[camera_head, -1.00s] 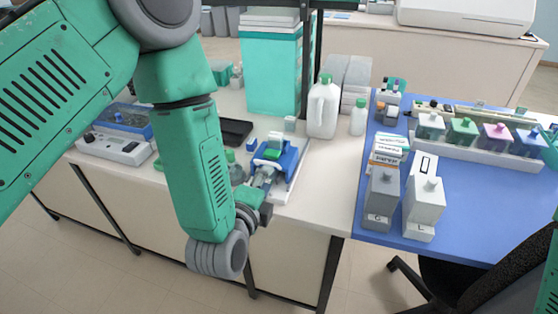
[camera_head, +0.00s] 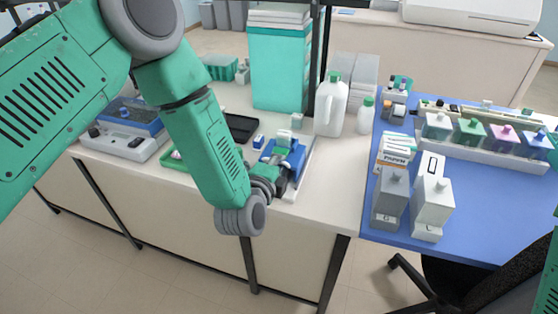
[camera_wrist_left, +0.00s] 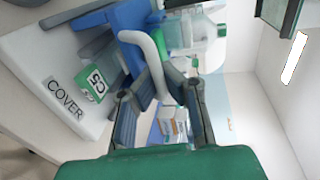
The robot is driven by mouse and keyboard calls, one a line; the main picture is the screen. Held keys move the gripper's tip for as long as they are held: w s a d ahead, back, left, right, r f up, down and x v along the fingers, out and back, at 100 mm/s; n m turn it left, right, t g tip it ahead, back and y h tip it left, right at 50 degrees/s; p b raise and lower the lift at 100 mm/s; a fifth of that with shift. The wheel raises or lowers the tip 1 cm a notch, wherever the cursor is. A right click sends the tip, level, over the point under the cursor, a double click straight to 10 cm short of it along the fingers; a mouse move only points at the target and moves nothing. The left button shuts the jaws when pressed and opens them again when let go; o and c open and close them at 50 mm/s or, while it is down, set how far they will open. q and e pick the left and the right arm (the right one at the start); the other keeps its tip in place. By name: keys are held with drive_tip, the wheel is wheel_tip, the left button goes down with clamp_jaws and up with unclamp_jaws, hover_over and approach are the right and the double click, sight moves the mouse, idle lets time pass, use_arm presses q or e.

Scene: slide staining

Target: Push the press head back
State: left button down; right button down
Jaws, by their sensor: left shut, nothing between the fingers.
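The press (camera_head: 289,150), a blue and white device, stands on the white bench near its front edge. In the left wrist view its blue body (camera_wrist_left: 128,18) is at the top, with a pale curved bar (camera_wrist_left: 150,58) in front of the fingers. A white base (camera_wrist_left: 52,88) lies at left, marked COVER, with a small green C5 block (camera_wrist_left: 95,84) on it. My left gripper (camera_head: 284,178) is shut and empty, close at the front of the press and partly covering it. Whether it touches the press head cannot be told. My right gripper is out of view.
A white jug (camera_head: 330,108) and a small green-capped bottle (camera_head: 366,116) stand right of the press. A black tray (camera_head: 240,127) and a small blue block (camera_head: 258,141) lie to its left. Several staining jars and dispensers stand on the blue mat (camera_head: 480,215).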

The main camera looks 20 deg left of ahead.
use_arm(q)
drive_tip(key=shift+w+a+f, duration=0.1)
drive_tip(key=shift+a+f, duration=0.05)
drive_tip(key=shift+a, duration=0.75)
drive_tip(key=c, duration=1.6)
unclamp_jaws()
drive_tip(key=shift+s+d, duration=0.15)
drive_tip(key=shift+s, duration=0.05)
drive_tip(key=shift+c, duration=0.2)
drive_tip(key=shift+d, duration=0.3)
drive_tip(key=shift+s, duration=0.2)
drive_tip(key=v, duration=1.1)
drive_tip(key=shift+s+r+y, duration=0.2)
drive_tip(key=shift+y, duration=0.1)
